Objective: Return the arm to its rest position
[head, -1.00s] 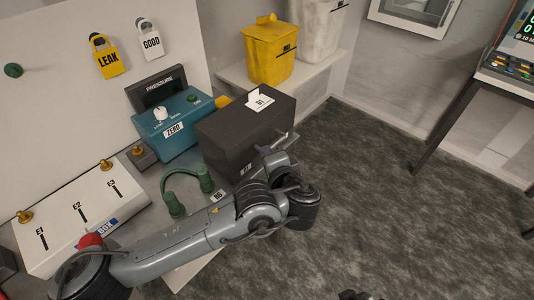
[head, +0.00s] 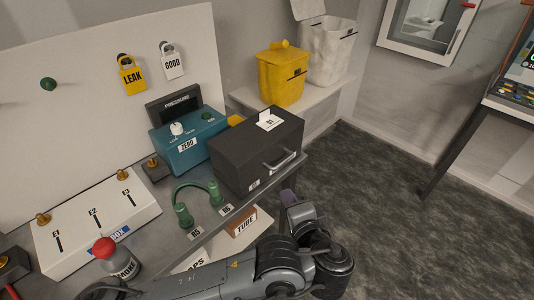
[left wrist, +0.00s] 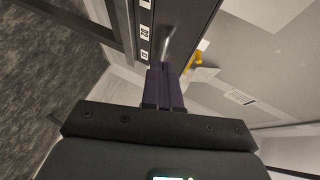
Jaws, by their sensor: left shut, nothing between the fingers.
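My left arm comes in low from the left in the head view, in front of the bench (head: 152,232). My left gripper (head: 288,198) is near the bench's front edge, below the handle of the black case (head: 240,160), partly hidden behind its own wrist. In the left wrist view its two dark fingers (left wrist: 165,85) are together with nothing between them. They point toward the case, which stands at the top of that view. My right gripper is not in view.
A yellow bin (head: 280,78) and a white bin (head: 326,55) stand behind. The floor at right is open.

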